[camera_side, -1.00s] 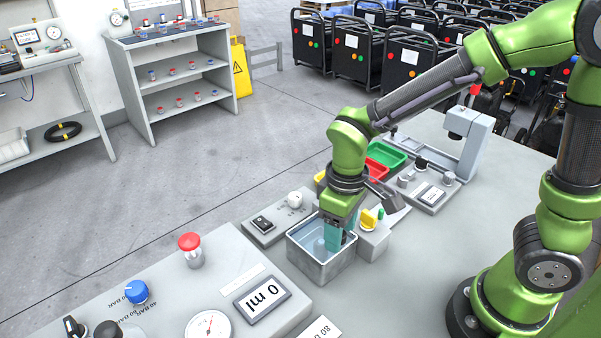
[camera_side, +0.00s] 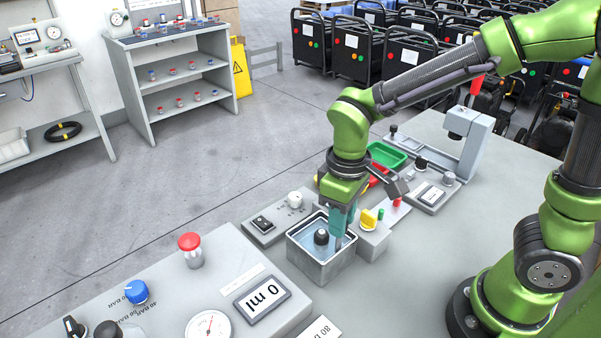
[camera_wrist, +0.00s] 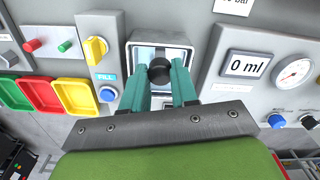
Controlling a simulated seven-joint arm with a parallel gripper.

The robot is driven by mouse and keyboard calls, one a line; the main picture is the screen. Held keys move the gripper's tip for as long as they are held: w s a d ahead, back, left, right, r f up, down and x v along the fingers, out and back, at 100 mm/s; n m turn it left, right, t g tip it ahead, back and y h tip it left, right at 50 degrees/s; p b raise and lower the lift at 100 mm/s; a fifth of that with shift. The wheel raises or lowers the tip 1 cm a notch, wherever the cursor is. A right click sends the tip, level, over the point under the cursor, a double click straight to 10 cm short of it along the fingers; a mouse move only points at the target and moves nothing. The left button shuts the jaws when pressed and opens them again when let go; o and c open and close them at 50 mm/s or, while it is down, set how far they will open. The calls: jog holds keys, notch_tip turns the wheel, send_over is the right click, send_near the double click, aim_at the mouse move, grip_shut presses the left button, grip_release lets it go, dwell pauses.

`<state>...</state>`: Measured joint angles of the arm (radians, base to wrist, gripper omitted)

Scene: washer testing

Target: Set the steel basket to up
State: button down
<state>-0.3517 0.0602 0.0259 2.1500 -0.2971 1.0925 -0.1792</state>
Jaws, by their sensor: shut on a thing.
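The open steel tank (camera_side: 322,268) holds bluish water and stands in the middle of the bench. A dark round knob (camera_side: 321,237) shows at its opening; it also shows in the wrist view (camera_wrist: 159,70), between my fingertips. I cannot make out the steel basket's body below the knob. My gripper (camera_side: 338,240) points down into the tank from the right side. In the wrist view my gripper's teal fingers (camera_wrist: 160,78) are shut on the dark knob. The fingers hide part of the tank.
A yellow switch (camera_side: 369,218) and red and green buttons are on the box right of the tank. A console with a white knob (camera_side: 295,199) is at its left. A panel with a "0 ml" display (camera_side: 262,298) stands in front. Green and red trays lie behind.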

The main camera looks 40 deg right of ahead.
jog(key=shift+r, duration=0.5)
jog(key=c, duration=0.9)
grip_release()
jog(key=shift+o, duration=0.2)
notch_tip(320, 180, up, 17)
jog(key=shift+f, duration=0.1)
